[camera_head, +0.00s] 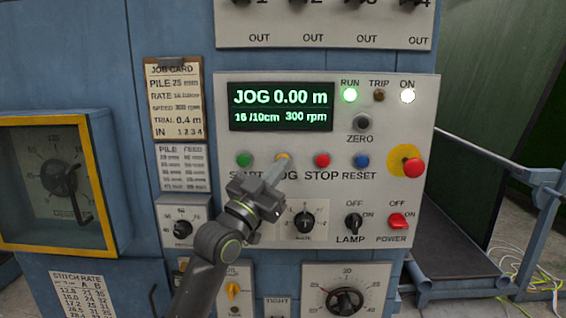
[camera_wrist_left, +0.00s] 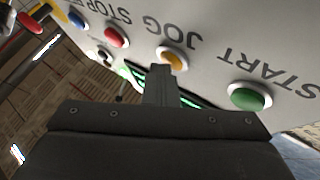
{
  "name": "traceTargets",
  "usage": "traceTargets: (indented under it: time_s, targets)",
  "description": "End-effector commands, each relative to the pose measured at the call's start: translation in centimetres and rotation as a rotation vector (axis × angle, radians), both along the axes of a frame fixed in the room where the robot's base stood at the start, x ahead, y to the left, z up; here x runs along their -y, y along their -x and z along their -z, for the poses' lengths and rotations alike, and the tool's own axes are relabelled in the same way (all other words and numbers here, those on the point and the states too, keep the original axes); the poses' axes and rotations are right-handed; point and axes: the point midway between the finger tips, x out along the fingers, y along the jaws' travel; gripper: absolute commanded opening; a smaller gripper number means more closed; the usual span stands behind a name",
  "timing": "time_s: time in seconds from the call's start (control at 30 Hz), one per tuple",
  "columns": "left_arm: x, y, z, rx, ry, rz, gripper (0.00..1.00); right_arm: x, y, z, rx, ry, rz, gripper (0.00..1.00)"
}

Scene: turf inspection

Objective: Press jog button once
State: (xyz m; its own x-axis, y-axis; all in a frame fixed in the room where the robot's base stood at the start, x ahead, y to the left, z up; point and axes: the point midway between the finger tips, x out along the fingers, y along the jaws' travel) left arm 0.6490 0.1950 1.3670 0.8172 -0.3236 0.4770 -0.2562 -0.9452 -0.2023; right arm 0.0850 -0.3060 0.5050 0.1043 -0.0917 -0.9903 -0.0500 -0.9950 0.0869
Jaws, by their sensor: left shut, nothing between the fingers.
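The yellow-orange jog button (camera_head: 283,156) sits on the grey control panel (camera_head: 340,190), between the green start button (camera_head: 244,160) and the red stop button (camera_head: 321,160). My left gripper (camera_head: 278,165) is shut and empty, with its fingertips right at the jog button and partly covering it and its label. In the left wrist view the jog button (camera_wrist_left: 172,58) shows just beyond the fingertips (camera_wrist_left: 160,72); I cannot tell whether they touch it. The display (camera_head: 280,107) reads JOG 0.00 m, 16 /10cm, 300 rpm. My right gripper is not in view.
The blue reset button (camera_head: 362,161) and red emergency knob (camera_head: 414,168) are to the right. The lamp switch (camera_head: 353,222), red power switch (camera_head: 398,221) and a rotary knob (camera_head: 304,219) are below. The RUN lamp (camera_head: 349,95) and ON lamp (camera_head: 407,96) are lit.

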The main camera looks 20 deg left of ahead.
Motion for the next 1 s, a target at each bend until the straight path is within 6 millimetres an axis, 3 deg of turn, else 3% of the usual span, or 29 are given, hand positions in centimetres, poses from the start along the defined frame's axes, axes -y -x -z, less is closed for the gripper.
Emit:
traceTargets:
  time_s: [0.8,1.0]
  targets:
    - [0.6,1.9,0.1,-0.001,0.0,0.0,0.0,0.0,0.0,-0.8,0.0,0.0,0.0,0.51]
    - [1.1,3.6,0.0,-0.001,0.001,0.002,0.0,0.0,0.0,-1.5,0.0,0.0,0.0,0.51]
